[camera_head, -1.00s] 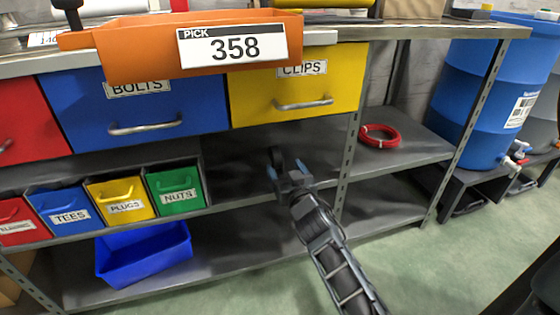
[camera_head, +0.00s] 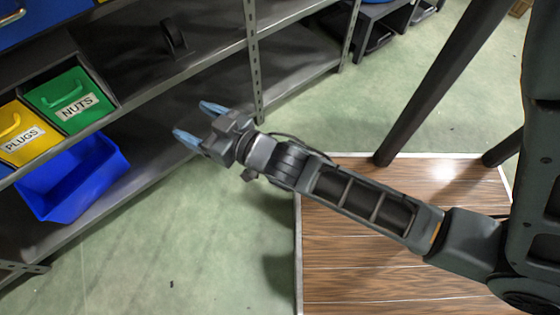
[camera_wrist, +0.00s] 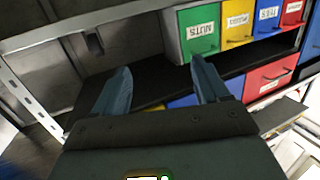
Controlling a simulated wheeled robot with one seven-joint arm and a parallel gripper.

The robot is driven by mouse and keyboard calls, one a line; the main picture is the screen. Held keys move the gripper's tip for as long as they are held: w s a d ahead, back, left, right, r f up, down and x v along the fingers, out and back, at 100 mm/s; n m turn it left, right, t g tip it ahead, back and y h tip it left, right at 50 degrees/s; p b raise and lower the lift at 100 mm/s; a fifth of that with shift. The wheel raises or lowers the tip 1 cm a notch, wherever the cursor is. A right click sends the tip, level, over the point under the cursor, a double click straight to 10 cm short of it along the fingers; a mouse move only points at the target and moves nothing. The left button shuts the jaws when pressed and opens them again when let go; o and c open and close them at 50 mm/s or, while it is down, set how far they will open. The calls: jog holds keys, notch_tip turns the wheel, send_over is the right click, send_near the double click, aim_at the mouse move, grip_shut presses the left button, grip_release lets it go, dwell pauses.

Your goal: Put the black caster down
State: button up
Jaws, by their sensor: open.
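The black caster (camera_head: 173,38) stands on the grey middle shelf, to the right of the green NUTS bin (camera_head: 70,98). It also shows as a dark shape in the wrist view (camera_wrist: 94,42), upper left of the fingers. My gripper (camera_head: 198,122) is open and empty, with its blue fingers apart. It is in front of the shelf unit, clear of the caster. In the wrist view my gripper (camera_wrist: 161,68) has nothing between its fingertips.
The yellow PLUGS bin (camera_head: 18,134) is beside the NUTS bin. A blue tub (camera_head: 75,178) sits on the lower shelf. A shelf post (camera_head: 252,60) stands just beyond my gripper. Green floor (camera_head: 180,240) is open in front of the shelves.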

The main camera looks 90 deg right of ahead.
jog(key=s+a+r+n+y, duration=0.3)
jog(key=s+a+r+y, duration=0.1)
jog(key=s+a, duration=0.3)
jog(key=s+a+r+n+y, duration=0.3)
jog(key=s+a+r+y, duration=0.1)
jog(key=s+a, duration=0.3)
jog(key=v, duration=0.2)
jog(key=shift+s+a, duration=0.15)
jog(key=shift+s, duration=0.15)
jog(key=shift+r, duration=0.2)
notch_tip(320, 180, up, 31)
jog(key=p, duration=3)
jog(key=shift+f+p, duration=0.25)
jog(key=shift+p, duration=0.1)
